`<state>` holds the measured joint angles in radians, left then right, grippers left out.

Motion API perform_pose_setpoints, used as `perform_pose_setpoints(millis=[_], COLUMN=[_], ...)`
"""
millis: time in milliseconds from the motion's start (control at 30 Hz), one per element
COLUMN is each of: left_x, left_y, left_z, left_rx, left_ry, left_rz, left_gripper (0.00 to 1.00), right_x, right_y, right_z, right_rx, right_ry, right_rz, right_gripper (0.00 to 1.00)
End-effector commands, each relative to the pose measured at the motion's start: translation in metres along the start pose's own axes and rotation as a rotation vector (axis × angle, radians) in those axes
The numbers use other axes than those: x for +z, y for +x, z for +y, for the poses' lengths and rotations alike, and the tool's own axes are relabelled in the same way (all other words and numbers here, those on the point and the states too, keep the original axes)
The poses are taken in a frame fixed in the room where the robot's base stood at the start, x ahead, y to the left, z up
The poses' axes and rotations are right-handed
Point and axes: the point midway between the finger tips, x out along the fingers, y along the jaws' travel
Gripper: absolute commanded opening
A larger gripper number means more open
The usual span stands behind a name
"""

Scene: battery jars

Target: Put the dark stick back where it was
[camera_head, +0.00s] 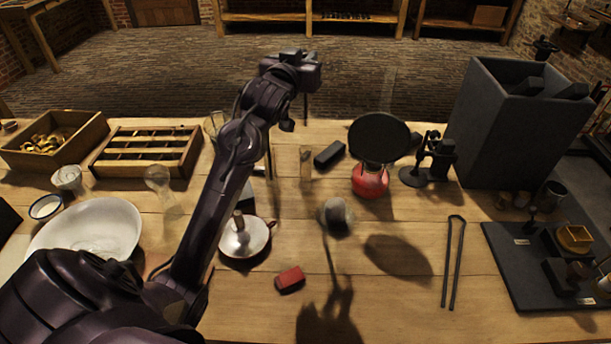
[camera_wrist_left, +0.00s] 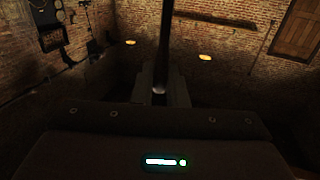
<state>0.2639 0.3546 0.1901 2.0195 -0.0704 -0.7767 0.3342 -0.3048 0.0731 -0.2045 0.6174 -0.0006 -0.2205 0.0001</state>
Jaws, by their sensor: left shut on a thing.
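My left gripper (camera_head: 304,88) is raised above the far edge of the wooden table, beyond the small glass jar (camera_head: 306,163). It is shut on the dark stick (camera_head: 305,108), which hangs below it in the head view. In the left wrist view the dark stick (camera_wrist_left: 166,45) runs up from between the fingers (camera_wrist_left: 160,92). The stick's lower end shows against the floor, apart from the table things. Other glass vessels (camera_head: 160,182) stand at the left, one partly behind my arm. My right gripper is not in view.
A black block (camera_head: 329,154), a red burner (camera_head: 370,182) under a dark disc, and a black stand (camera_head: 430,160) are near the back. A tall grey bin (camera_head: 500,130) stands right. Tongs (camera_head: 453,262) and a red block (camera_head: 290,279) lie in front. A slotted wooden rack (camera_head: 147,150) is left.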

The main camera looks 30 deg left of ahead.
Motion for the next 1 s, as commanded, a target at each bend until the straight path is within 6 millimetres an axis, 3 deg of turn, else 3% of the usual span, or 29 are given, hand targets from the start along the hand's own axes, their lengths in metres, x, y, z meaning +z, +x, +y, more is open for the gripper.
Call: perform_pose_setpoints(millis=[500,1000], left_x=[0.127,0.189], left_y=[0.000,0.001], left_z=[-0.001,-0.001], left_rx=[-0.001,-0.002], left_ry=[0.001,0.001], left_rz=[-0.008,-0.004], left_gripper=[0.00,0.00], right_x=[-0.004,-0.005], right_y=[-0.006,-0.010], right_z=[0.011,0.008], right_rx=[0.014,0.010], right_ry=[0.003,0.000], right_rz=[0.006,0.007], right_gripper=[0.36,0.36])
